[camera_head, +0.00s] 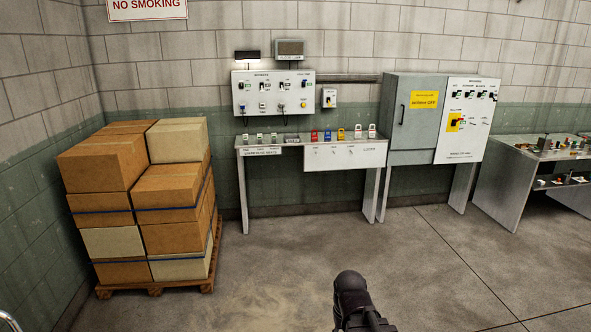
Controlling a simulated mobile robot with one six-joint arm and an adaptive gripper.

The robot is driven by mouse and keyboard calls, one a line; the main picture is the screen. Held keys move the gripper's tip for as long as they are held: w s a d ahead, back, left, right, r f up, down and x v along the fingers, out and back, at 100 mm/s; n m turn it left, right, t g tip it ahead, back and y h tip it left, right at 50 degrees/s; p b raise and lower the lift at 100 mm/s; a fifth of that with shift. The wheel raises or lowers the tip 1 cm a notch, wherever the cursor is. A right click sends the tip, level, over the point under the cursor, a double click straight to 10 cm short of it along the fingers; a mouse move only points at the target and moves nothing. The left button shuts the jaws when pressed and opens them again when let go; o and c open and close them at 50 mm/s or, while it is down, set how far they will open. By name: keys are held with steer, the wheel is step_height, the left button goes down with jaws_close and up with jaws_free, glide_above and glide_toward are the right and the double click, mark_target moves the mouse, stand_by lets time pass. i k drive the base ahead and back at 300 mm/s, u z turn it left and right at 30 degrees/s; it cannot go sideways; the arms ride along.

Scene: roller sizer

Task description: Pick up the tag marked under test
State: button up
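Several small tags stand in a row along the back of the narrow grey table (268,167) by the far wall. On its left half are pale tags (260,137). The print is too small to read, so I cannot tell which is marked under test. A dark part of my arm shows at the bottom centre, well short of the table. I see no gripper fingers.
A pallet of strapped boxes (124,242) stands left of the table. A switch panel (273,94) hangs above it. A grey cabinet (412,113) with a control panel (466,135) and a cluttered bench (508,196) stand to the right. The floor before the table is clear.

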mark_target(371, 133)
steer(key=u, duration=0.1)
steer(key=i, duration=2.3)
steer(key=z, duration=0.25)
steer(key=i, duration=0.75)
steer(key=z, duration=0.45)
steer(key=i, duration=1.35)
steer(key=z, duration=0.2)
